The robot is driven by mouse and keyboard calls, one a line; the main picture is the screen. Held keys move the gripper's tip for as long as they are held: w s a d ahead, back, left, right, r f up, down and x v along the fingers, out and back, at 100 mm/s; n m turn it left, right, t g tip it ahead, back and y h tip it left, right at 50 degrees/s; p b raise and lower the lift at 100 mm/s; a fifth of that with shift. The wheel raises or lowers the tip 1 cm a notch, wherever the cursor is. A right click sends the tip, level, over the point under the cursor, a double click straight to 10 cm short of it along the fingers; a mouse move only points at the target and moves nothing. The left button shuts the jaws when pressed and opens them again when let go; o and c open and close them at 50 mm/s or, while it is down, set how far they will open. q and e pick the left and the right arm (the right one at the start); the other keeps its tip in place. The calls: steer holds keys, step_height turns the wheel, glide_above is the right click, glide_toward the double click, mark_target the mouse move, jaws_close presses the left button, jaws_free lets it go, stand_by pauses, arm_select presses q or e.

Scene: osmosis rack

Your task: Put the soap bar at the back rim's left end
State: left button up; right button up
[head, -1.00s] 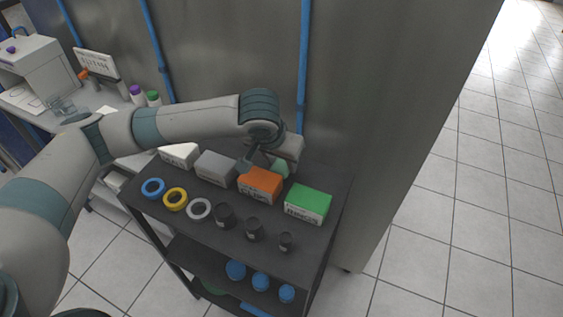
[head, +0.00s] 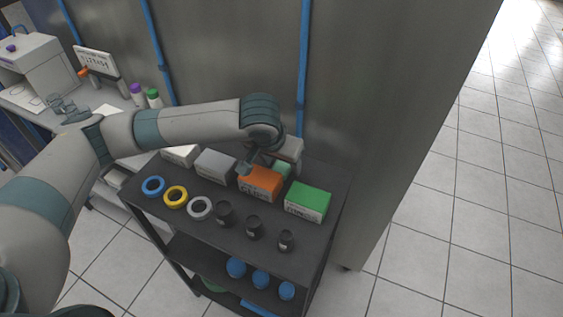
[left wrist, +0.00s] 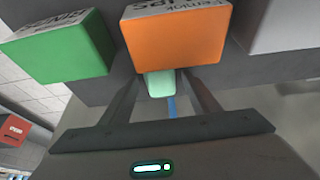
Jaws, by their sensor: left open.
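A pale green block, likely the soap bar (head: 283,169), sits on the rack's top shelf (head: 150,207), behind the orange box (head: 261,184) and partly hidden by it. It also shows in the left wrist view (left wrist: 160,85), between my finger tips and below the orange box. My left gripper (head: 262,164) is over the back of the shelf, behind the orange box, with its fingers open on either side of the pale block. I cannot tell whether they touch it. The back rim is largely hidden by my left arm. My right gripper is not in view.
A green box (head: 308,202) stands right of the orange one; a grey box (head: 216,166) and a white box (head: 180,155) stand to its left. Rings (head: 175,197) and dark jars (head: 254,228) line the front. A metal wall (head: 400,110) rises behind.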

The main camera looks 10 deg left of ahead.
arm_select(q)
steer(key=shift+s+r, duration=0.1)
steer(key=shift+r, duration=0.35)
steer(key=b+v, duration=0.1)
steer(key=v, duration=0.9)
steer(key=shift+r, duration=0.1)
steer(key=shift+s+a+r, duration=0.1)
steer(key=shift+s+r, duration=0.1)
steer(key=shift+r, duration=0.25)
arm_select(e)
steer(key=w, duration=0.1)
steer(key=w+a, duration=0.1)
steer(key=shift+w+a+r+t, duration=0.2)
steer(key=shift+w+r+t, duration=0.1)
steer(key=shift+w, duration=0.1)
arm_select(q)
steer(key=shift+o, duration=0.4)
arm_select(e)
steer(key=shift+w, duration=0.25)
